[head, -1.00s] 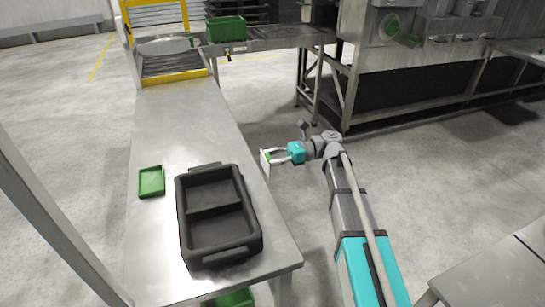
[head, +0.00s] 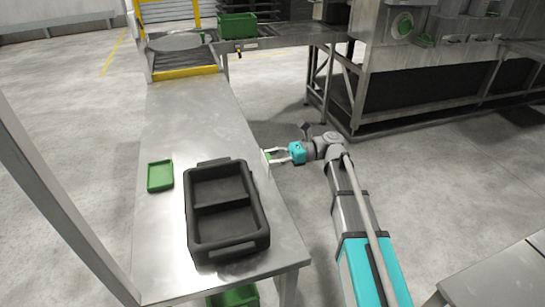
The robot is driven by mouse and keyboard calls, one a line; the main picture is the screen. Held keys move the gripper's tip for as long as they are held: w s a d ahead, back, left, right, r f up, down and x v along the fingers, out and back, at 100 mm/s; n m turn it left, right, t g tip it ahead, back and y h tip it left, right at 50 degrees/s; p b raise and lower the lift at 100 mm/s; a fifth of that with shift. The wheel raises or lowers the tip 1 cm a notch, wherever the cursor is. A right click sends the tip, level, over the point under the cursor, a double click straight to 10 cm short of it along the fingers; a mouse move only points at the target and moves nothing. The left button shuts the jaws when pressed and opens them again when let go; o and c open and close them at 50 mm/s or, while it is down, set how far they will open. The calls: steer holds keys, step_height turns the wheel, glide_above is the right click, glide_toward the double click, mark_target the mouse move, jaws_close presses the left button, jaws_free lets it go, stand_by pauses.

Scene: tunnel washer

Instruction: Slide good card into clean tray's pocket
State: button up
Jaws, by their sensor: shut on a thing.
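My gripper (head: 274,156) is at the right edge of the steel table, fingers pointing left. It is shut on a small white and green piece, seemingly the card (head: 266,157), of which only a little shows. Whether it touches the table edge is unclear. A black tray (head: 264,226) with two empty-looking compartments lies on the table, left of and nearer than the gripper. A small shallow green tray (head: 160,177) lies left of the black one. I cannot tell which tray is the clean one, and no card pocket can be made out.
The steel table (head: 185,115) is bare beyond the trays. A green crate (head: 238,26) stands on the conveyor at the back. Another green bin (head: 236,296) is under the table's near end. A steel machine (head: 430,60) stands at the back right.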

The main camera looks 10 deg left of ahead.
mark_target(265, 167)
steer(key=shift+s+a, duration=0.15)
steer(key=shift+a, duration=0.1)
steer(key=shift+s+a+f, duration=0.25)
steer(key=shift+s+a, duration=0.1)
steer(key=shift+a, duration=0.2)
steer(key=shift+s+a+b, duration=0.15)
steer(key=shift+a+b, duration=0.15)
steer(key=shift+s+a+f, duration=0.2)
steer(key=shift+s+a, duration=0.1)
steer(key=shift+a, duration=0.2)
steer(key=shift+f+b, duration=0.5)
steer(key=shift+b, duration=0.15)
steer(key=shift+f+b, duration=0.7)
steer(key=shift+f+b, duration=0.35)
steer(key=shift+f, duration=0.2)
steer(key=shift+w+f+b, duration=0.1)
steer(key=shift+f+b, duration=0.15)
steer(key=shift+b, duration=0.2)
